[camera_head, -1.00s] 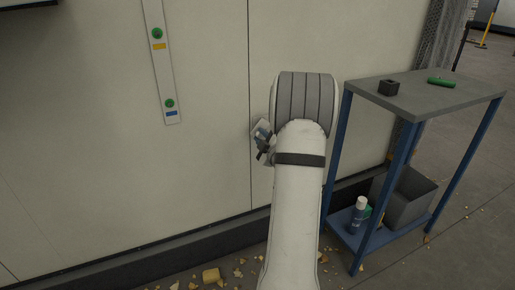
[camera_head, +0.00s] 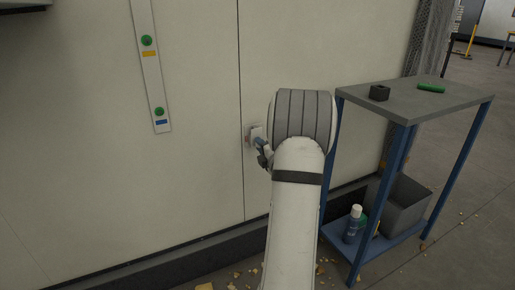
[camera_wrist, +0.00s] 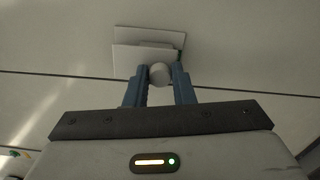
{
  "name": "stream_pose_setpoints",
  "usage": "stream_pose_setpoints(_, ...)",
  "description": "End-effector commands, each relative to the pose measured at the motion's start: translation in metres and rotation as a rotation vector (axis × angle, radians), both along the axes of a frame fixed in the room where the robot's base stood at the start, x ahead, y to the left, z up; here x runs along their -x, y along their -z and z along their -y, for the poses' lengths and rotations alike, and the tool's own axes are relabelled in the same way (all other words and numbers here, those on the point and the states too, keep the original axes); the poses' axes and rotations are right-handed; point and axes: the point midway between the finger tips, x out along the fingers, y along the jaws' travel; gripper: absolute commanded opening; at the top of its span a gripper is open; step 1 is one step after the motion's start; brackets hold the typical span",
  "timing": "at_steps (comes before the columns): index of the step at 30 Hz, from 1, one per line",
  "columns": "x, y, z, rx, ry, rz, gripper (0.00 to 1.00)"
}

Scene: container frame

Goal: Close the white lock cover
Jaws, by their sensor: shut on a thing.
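The white lock cover (camera_head: 255,133) sits on the pale wall, just left of my arm, beside a vertical seam. In the wrist view the cover (camera_wrist: 148,56) shows as two offset pale plates, with a round pale knob (camera_wrist: 159,74) in front of it. My gripper (camera_head: 261,150) is at the cover, partly hidden by my own wrist in the head view. In the wrist view the blue fingers of my gripper (camera_wrist: 159,76) are shut on the knob from both sides. How far the cover stands open is hard to tell.
A blue-legged stand (camera_head: 425,101) at the right carries a small black block (camera_head: 379,93) and a green item (camera_head: 431,88). A grey bin (camera_head: 403,207) and a spray can (camera_head: 352,223) are on its lower shelf. A strip with green buttons (camera_head: 152,75) is on the wall at left.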

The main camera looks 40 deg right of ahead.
Motion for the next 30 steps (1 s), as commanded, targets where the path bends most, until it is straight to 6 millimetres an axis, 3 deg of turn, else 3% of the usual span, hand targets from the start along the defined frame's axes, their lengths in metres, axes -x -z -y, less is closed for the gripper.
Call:
stream_pose_setpoints(16,-0.0001,-0.0024,0.0025,0.026,0.002,-0.002,0.0)
stream_pose_setpoints(17,-0.0001,-0.0024,0.0025,0.026,0.002,-0.002,0.24)
stream_pose_setpoints(18,0.0,-0.0023,0.0025,0.026,0.002,-0.002,0.27)
stream_pose_setpoints(24,0.0003,-0.0014,0.0021,0.025,0.002,-0.004,0.43)
stream_pose_setpoints(30,0.0004,-0.0009,0.0018,0.024,0.002,-0.004,0.44)
